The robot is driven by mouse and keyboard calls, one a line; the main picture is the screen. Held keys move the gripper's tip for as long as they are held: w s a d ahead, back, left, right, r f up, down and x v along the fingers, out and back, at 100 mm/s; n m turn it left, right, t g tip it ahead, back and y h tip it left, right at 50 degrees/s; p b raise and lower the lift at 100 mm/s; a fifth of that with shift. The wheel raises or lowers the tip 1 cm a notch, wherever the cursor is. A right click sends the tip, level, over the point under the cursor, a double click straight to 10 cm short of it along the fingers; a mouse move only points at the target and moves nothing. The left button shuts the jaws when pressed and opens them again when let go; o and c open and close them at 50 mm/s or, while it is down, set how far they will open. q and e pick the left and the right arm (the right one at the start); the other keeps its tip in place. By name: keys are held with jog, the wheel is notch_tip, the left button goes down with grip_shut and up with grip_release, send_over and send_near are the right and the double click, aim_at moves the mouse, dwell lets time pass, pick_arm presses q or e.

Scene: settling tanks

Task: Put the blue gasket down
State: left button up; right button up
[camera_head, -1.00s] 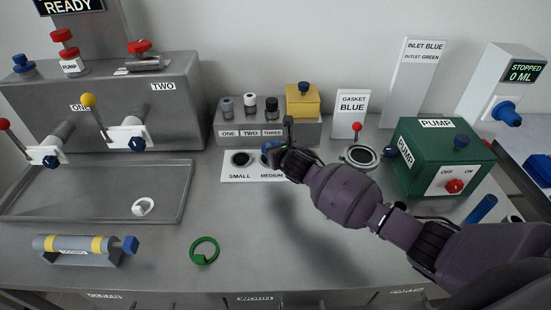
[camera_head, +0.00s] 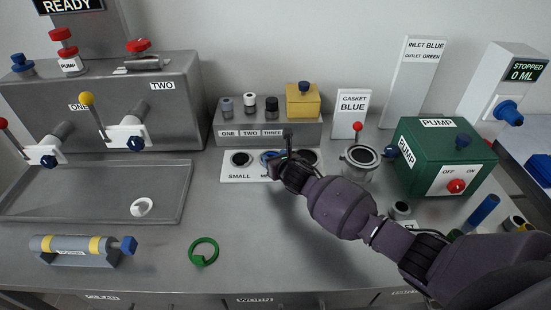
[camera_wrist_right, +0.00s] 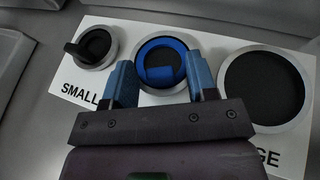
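The blue gasket (camera_wrist_right: 178,46) lies in the medium recess, the middle one of the white plate (camera_wrist_right: 205,113), in the right wrist view. It is a ring with a raised blue tab. In the head view a bit of its blue (camera_head: 267,157) shows beside my right gripper (camera_head: 277,165). In the wrist view the right gripper (camera_wrist_right: 160,75) has its two blue-grey fingers apart, one on each side of the tab, with visible gaps. A black ring (camera_wrist_right: 76,49) with a tab sits in the small recess. The large recess (camera_wrist_right: 262,88) looks dark and bare. My left gripper is not in view.
A green ring (camera_head: 204,252) lies on the bench front and a white ring (camera_head: 142,207) in the tray (camera_head: 90,205). A clamp-topped vessel (camera_head: 360,160) and the green pump (camera_head: 443,158) stand right of the plate. A grey block (camera_head: 266,133) with several small parts stands behind.

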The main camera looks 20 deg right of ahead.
jog(key=shift+r, duration=0.25)
jog(key=p+v, duration=0.1)
jog(key=v, duration=1.1)
jog(key=shift+p, duration=0.35)
jog(key=shift+s+f, duration=0.1)
